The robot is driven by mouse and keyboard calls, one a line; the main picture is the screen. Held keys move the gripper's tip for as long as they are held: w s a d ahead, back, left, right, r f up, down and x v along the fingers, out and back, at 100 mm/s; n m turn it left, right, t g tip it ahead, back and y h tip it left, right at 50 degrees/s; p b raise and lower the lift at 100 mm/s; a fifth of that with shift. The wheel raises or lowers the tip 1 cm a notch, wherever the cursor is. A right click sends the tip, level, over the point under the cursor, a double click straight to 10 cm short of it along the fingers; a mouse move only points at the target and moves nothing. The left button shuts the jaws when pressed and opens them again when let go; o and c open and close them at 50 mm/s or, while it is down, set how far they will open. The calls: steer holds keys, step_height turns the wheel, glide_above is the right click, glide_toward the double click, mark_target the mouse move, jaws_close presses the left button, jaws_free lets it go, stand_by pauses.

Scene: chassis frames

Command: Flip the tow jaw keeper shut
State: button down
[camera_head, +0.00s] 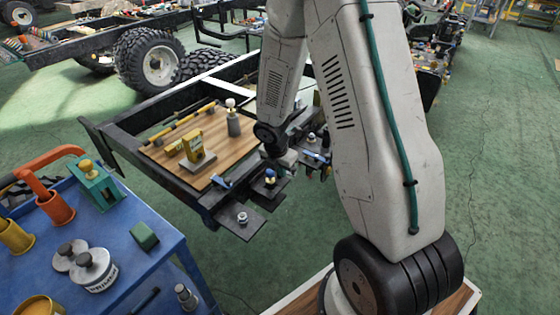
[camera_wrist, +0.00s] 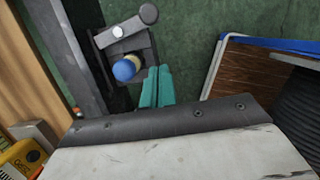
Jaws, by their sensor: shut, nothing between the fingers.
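In the wrist view, the tow jaw (camera_wrist: 125,42) appears to be the dark bracket fixed beside a dark frame rail. It carries a grey plate, a small white ball and a dark round knob. A blue ball knob (camera_wrist: 123,70) with a yellow part sits at its lower edge; I cannot tell for sure which part is the keeper, or its angle. My gripper (camera_wrist: 158,71) has teal fingers, shut and empty, just right of and below the blue knob. Contact cannot be told. In the head view, a blue and yellow knob (camera_head: 270,177) stands on a dark plate below my wrist.
A wooden board (camera_head: 218,138) on the chassis frame holds a yellow device (camera_head: 194,150) and a grey post (camera_head: 233,122). A blue cart (camera_head: 120,250) with tools and weights stands at lower left. Another dark plate with a bolt (camera_head: 242,218) juts out nearby. Green floor lies open at right.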

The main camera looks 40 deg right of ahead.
steer(key=shift+w+d+f, duration=0.25)
steer(key=shift+d+f, duration=0.15)
steer(key=shift+d, duration=0.25)
steer(key=shift+w+d+f, duration=0.3)
steer(key=shift+d+f, duration=0.15)
steer(key=shift+d, duration=0.25)
steer(key=shift+w+d+f, duration=0.25)
steer(key=shift+d+f, duration=0.15)
steer(key=shift+d, duration=0.25)
